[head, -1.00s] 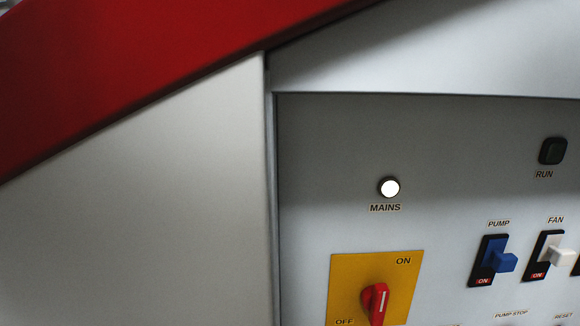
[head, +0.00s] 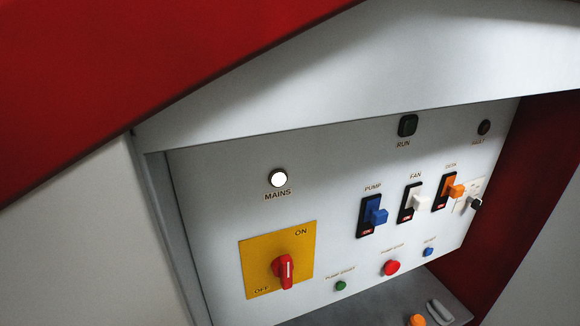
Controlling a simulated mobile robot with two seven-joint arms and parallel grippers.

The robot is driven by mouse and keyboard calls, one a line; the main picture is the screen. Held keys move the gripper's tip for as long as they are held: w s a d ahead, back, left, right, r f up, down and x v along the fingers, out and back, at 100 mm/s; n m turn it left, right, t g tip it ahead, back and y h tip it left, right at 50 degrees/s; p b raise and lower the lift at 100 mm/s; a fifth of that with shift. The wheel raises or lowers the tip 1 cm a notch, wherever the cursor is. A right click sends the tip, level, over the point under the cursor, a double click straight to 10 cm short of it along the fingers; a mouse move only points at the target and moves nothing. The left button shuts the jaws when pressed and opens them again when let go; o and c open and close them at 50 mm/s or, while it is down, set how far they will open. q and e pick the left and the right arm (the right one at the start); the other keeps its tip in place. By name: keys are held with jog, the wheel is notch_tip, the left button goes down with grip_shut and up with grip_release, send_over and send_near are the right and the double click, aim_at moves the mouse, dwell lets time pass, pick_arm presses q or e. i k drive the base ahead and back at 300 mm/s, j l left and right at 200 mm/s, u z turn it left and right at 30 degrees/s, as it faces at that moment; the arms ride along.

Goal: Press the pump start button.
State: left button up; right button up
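The pump start button is a small green button (head: 341,286) low on the grey control panel (head: 225,200) in the head view, under a small blurred label. It lies right of the yellow plate with the red rotary switch (head: 285,270). The white MAINS lamp (head: 279,178) is lit. Neither of my grippers is in view.
A white FAN switch (head: 415,202), an orange switch (head: 452,190) and a small blue button (head: 428,252) are further right. The dark RUN lamp (head: 407,126) is above. A grey ledge (head: 385,300) with an orange object (head: 417,320) lies below the panel. Red side walls frame it.

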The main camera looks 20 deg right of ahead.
aim_at(340, 285)
jog(key=z, duration=1)
